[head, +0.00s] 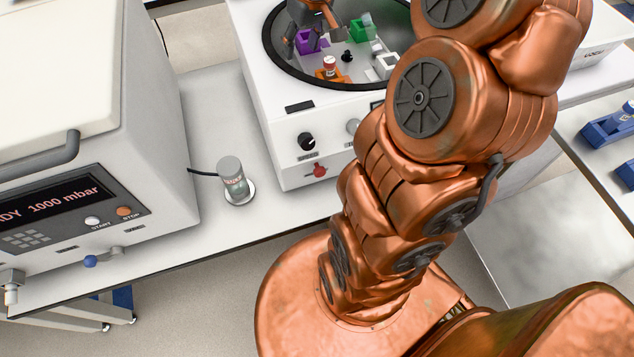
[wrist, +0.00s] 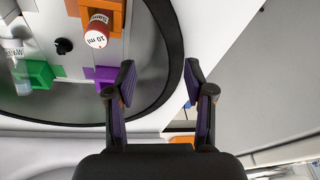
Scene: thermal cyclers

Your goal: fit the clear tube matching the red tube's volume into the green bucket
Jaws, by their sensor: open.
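The red tube (wrist: 97,30) has a white cap marked "10 ml" and sits in the orange bucket (wrist: 117,18) of the open centrifuge (head: 285,125); it also shows in the head view (head: 329,64). The green bucket (wrist: 40,74) holds or touches a clear tube (wrist: 17,62) with a printed label. In the head view the clear tube (head: 371,25) shows at the green bucket (head: 357,31). I cannot tell how deeply it is seated, nor read its volume. My gripper (wrist: 158,82) is open and empty, over the bowl's rim beside the purple bucket (wrist: 102,75).
A white bucket (head: 386,66) and a dark hub knob (head: 347,56) are in the bowl. A lidded clear vessel (head: 232,177) stands on a round base on the bench. A vacuum oven (head: 75,130) is at left. Blue racks (head: 612,130) are at right.

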